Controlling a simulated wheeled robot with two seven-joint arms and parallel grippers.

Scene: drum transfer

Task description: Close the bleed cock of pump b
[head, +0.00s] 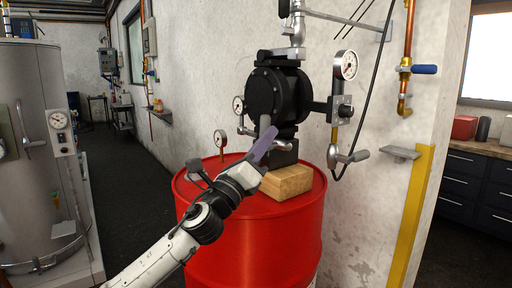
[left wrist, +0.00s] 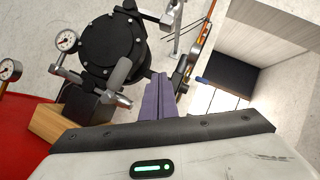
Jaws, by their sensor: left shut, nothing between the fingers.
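A black round pump (head: 280,92) stands on a wooden block (head: 290,182) on a red drum (head: 250,240). It also shows in the left wrist view (left wrist: 110,47). A grey lever handle (left wrist: 118,74) sits in front of the pump, close to the left of my fingers; in the head view the handle (head: 265,124) is partly hidden by them. I cannot tell which pump this is. Another lever (head: 348,157) is on the pipe at right. My left gripper (head: 264,145), with purple fingers, is shut and empty before the pump's lower front. My right gripper is not in view.
Gauges stand at the drum's back left (head: 221,138) and right of the pump (head: 345,65). A copper pipe with a blue-handled valve (head: 424,69) runs up the wall. A grey tank (head: 35,150) stands at left. The dark floor between tank and drum is clear.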

